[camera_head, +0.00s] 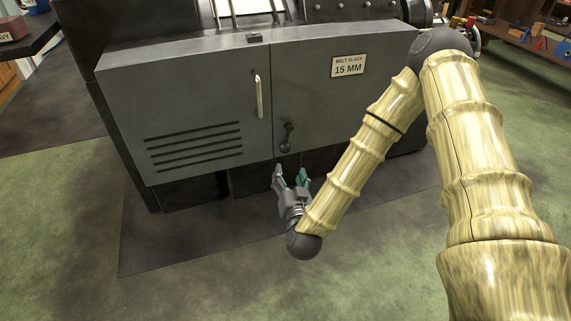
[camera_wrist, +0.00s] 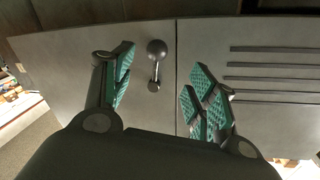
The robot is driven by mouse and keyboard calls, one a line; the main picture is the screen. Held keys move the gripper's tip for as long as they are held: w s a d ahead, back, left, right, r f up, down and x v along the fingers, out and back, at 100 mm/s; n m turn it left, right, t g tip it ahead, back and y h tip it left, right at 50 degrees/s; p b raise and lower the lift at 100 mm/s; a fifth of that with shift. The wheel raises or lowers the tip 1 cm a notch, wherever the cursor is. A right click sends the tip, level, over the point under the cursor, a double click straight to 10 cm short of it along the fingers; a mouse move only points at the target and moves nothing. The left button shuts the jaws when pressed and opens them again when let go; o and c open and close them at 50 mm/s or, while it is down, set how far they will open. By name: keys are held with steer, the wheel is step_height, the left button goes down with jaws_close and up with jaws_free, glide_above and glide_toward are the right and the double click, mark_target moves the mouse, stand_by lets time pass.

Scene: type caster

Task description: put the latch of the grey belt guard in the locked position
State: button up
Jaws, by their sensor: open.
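The grey belt guard (camera_head: 200,88) is a wide metal cabinet front with a vertical seam. Its latch (camera_head: 287,137) is a small dark lever with a ball knob, low on the right panel beside the seam. In the wrist view the latch (camera_wrist: 156,62) stands out from the panel between my two fingers, with its ball knob toward the top of the picture. My gripper (camera_head: 290,175) is open, just below the latch in the head view. In the wrist view my gripper (camera_wrist: 158,85) has teal finger pads spread apart, and nothing is between them in contact.
A vertical bar handle (camera_head: 259,96) sits on the guard above the latch, left of the seam. Open floor (camera_head: 200,265) lies in front.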

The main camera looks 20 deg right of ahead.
mark_target(286, 152)
steer(key=w+b, duration=0.1)
steer(key=w, duration=0.2)
steer(key=w+d+b, duration=0.1)
steer(key=w+b, duration=0.1)
steer(key=w, duration=0.1)
steer(key=w+d+b, duration=0.1)
steer(key=w+b, duration=0.1)
steer(key=w, duration=0.1)
steer(key=shift+w+f, duration=0.1)
steer(key=shift+w, duration=0.05)
steer(key=shift+w+d, duration=0.15)
steer(key=shift+w, duration=0.65)
jaws_close()
